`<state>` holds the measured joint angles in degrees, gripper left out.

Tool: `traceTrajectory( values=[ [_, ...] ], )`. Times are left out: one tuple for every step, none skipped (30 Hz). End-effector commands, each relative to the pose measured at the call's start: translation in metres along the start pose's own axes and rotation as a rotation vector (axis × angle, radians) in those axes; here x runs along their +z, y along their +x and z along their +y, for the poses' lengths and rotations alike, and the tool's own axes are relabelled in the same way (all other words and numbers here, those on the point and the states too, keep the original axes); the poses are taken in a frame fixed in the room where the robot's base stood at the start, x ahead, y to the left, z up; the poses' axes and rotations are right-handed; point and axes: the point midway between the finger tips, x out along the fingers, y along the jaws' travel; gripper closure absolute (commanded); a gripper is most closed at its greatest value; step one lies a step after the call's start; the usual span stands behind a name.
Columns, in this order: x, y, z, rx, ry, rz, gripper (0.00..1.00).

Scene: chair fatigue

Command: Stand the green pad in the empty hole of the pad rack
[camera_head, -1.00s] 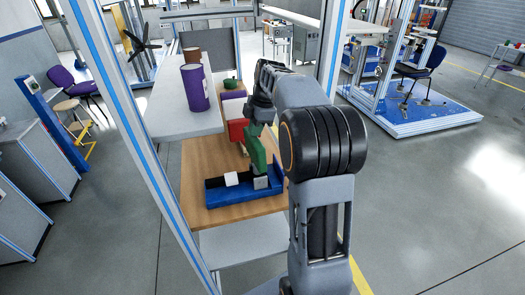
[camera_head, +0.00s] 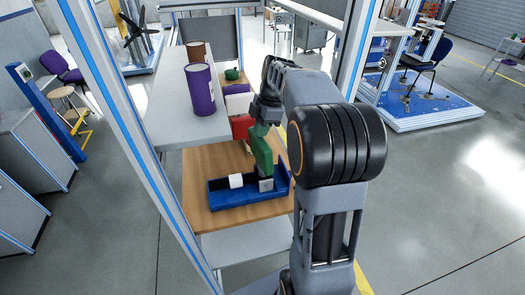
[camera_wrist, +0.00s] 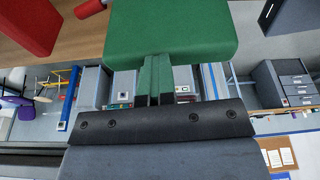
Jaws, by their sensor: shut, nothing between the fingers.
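The green pad (camera_head: 263,151) stands close to upright, leaning slightly, at the right part of the blue pad rack (camera_head: 216,196). I cannot tell whether its lower end is inside a hole. In the wrist view the green pad (camera_wrist: 172,30) fills the top middle. My gripper (camera_head: 262,129) is right above the pad in the head view. In the wrist view my gripper (camera_wrist: 154,90) has its narrow fingers together, with nothing seen between them, and their tips meet the pad's near edge. The rack also holds a white pad (camera_head: 236,181) and a grey pad (camera_head: 266,185).
A red box (camera_head: 241,126) stands behind the pad on the wooden table (camera_head: 197,157). It also shows in the wrist view (camera_wrist: 30,22). A purple can (camera_head: 200,88) stands on the grey shelf at the back left. A blue-striped frame post (camera_head: 110,100) rises left of the table.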

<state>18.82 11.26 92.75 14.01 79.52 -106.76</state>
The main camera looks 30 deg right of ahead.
Motion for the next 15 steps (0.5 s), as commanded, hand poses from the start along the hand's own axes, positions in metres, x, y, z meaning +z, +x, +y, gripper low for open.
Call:
traceTrajectory(
  values=[
    [0.001,0.005,-0.005,-0.015,0.005,0.004,1.00],
    [0.001,0.003,-0.006,-0.014,0.005,0.004,1.00],
    [0.001,0.002,-0.007,-0.012,0.005,0.004,1.00],
    [0.001,0.001,-0.008,-0.011,0.005,0.004,1.00],
    [0.001,0.001,-0.009,-0.010,0.005,0.004,1.00],
    [0.001,0.000,-0.010,-0.009,0.005,0.004,1.00],
    [0.001,-0.001,-0.010,-0.008,0.005,0.004,1.00],
    [0.001,-0.001,-0.011,-0.007,0.005,0.004,1.00],
    [0.001,-0.002,-0.011,-0.006,0.005,0.004,1.00],
    [0.001,-0.002,-0.011,-0.006,0.005,0.004,1.00],
    [0.001,-0.002,-0.011,-0.005,0.005,0.004,1.00],
    [0.000,-0.003,-0.011,-0.005,0.005,0.004,1.00],
    [0.000,-0.004,-0.011,-0.005,0.004,0.004,1.00],
    [0.000,-0.004,-0.011,-0.005,0.004,0.004,1.00],
    [-0.001,-0.006,-0.011,-0.004,0.004,0.003,1.00]
  ],
)
